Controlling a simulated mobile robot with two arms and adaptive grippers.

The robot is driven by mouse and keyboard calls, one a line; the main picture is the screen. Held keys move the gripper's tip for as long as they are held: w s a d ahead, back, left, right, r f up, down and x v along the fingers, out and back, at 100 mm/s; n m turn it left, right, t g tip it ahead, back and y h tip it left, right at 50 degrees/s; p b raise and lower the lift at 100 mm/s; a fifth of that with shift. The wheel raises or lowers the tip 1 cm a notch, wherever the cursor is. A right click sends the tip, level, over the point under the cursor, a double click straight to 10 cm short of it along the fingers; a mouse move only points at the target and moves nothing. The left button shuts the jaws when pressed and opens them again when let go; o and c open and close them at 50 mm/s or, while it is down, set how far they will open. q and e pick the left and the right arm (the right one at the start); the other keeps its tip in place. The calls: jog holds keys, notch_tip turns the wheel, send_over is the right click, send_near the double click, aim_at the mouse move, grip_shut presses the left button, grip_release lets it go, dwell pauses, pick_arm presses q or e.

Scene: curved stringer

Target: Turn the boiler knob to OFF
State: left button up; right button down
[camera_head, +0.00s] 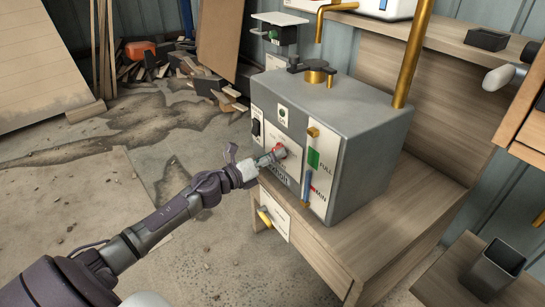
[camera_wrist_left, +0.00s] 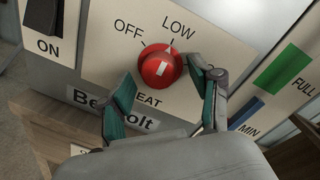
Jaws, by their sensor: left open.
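The boiler is a grey box (camera_head: 365,125) on a wooden bench, with a white control panel on its front. Its round red knob (camera_wrist_left: 161,66) has a white mark and sits among dial lines labelled OFF, at upper left, and LOW, above. The white mark appears roughly in line with LOW. In the head view the knob (camera_head: 280,152) is partly covered by my gripper. My left gripper (camera_head: 271,157) is at the panel, open. In the wrist view its two fingers (camera_wrist_left: 159,75) stand on either side of the knob; whether they touch it is unclear. My right gripper is not in view.
A black ON switch (camera_wrist_left: 43,15) is left of the dial. A green and blue gauge marked FULL and MIN (camera_head: 313,158) is on the right. A brass pipe (camera_head: 413,50) rises behind the boiler. A yellow-handled lever (camera_head: 265,216) is below. Open floor lies left.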

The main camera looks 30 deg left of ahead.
pick_arm(q)
jog(key=shift+c, duration=0.2)
jog(key=c, duration=1.1)
